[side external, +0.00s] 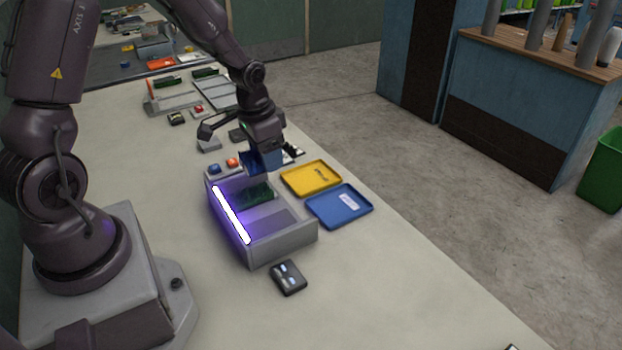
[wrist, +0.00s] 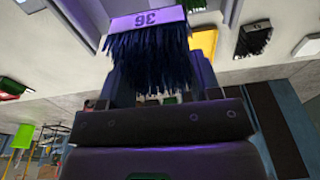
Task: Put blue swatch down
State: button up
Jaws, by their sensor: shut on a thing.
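My gripper (side external: 266,150) is shut on the blue swatch (side external: 258,163) and holds it above the back part of a grey inspection box (side external: 284,245). In the wrist view the blue swatch (wrist: 148,48) shows dark blue turf fibres and a pale, purple-lit backing edge marked 36, which reads upside down. A lit purple-white tube (side external: 231,215) runs along the box's left side. A green swatch (side external: 256,194) lies inside the box. A blue tray (side external: 325,214) and a yellow tray (side external: 296,187) lie side by side to the right of the box. Both trays carry a small label or mark.
A blue button (side external: 214,169) and an orange button (side external: 232,162) sit at the box's back end. A small dark device (side external: 288,278) lies in front of the box. Other equipment (side external: 172,97) stands farther back. The table's front is mostly clear; its right edge runs past the trays.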

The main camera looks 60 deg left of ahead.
jog(key=w+a+f, duration=0.4)
jog(key=w, duration=0.5)
send_over(312, 178)
jog(key=s, duration=0.2)
jog(key=f, duration=0.4)
jog(key=shift+w+d+f, duration=0.1)
jog(key=shift+w+d, duration=0.1)
jog(key=shift+d, duration=0.05)
jog(key=shift+w+a+f, duration=0.1)
jog(key=shift+w+f, duration=0.3)
jog(key=shift+f, duration=0.05)
jog(key=shift+w+a+f, duration=0.1)
jog(key=shift+w+f, duration=0.1)
jog(key=shift+f, duration=1.55)
jog(key=shift+f, duration=0.15)
jog(key=o, duration=0.7)
